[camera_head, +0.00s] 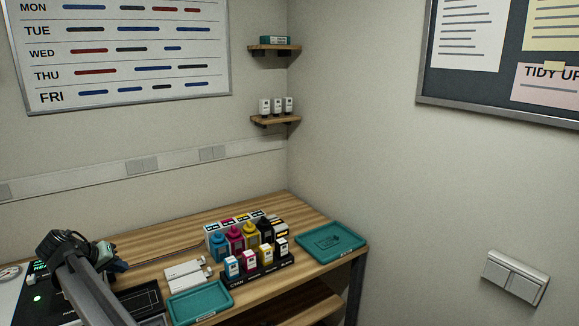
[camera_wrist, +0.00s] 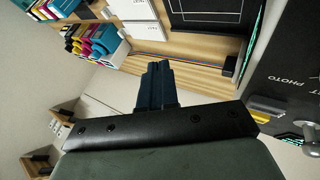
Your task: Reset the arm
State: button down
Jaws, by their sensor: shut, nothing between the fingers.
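My gripper (camera_wrist: 155,85) is seen from behind in the wrist view, with its dark blue fingers together and nothing between them. In the head view my arm rises at the lower left, over the left end of the wooden table (camera_head: 180,247). My gripper's fingertips cannot be made out clearly there. In the wrist view the fingers point toward the wooden table top (camera_wrist: 185,68) and touch nothing that I can see.
Ink bottles (camera_head: 234,240) and small cartridges (camera_head: 249,258) stand mid-table. A teal tray (camera_head: 200,302) lies in front, another teal tray (camera_head: 331,242) at the right. A black press (camera_head: 40,291) is at the left; its panel fills the wrist view's right side (camera_wrist: 292,75).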

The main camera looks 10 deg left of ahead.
jog(key=w+d+f+g, duration=0.1)
jog(key=d+f, duration=0.3)
jog(key=d, duration=0.5)
jog(key=d+f+h, duration=0.1)
jog(key=d+f, duration=0.4)
jog(key=d, duration=0.4)
jog(key=w+d+f+g, duration=0.1)
jog(key=d+f, duration=0.3)
jog(key=d, duration=0.5)
jog(key=d+f+m+g+h, duration=0.25)
jog(key=d+f+g, duration=0.35)
jog(key=d+f, duration=2.05)
jog(key=s+d+f+m+g+y, duration=0.1)
jog(key=s+d+f+g, duration=0.1)
jog(key=s+d+f, duration=0.55)
jog(key=s+d+f+m+g+y, duration=0.1)
jog(key=s+d+f+m, duration=0.3)
jog(key=d, duration=0.6)
jog(key=s+d+f+g+y, duration=0.1)
jog(key=s+d, duration=0.3)
jog(key=s, duration=0.6)
jog(key=s+d+f+g+y, duration=0.1)
jog(key=s+d+f+g, duration=0.1)
jog(key=s, duration=0.7)
jog(key=shift+s+d+f+m+g+y, duration=0.4)
jog(key=shift+d+f, duration=0.2)
jog(key=shift+d, duration=0.45)
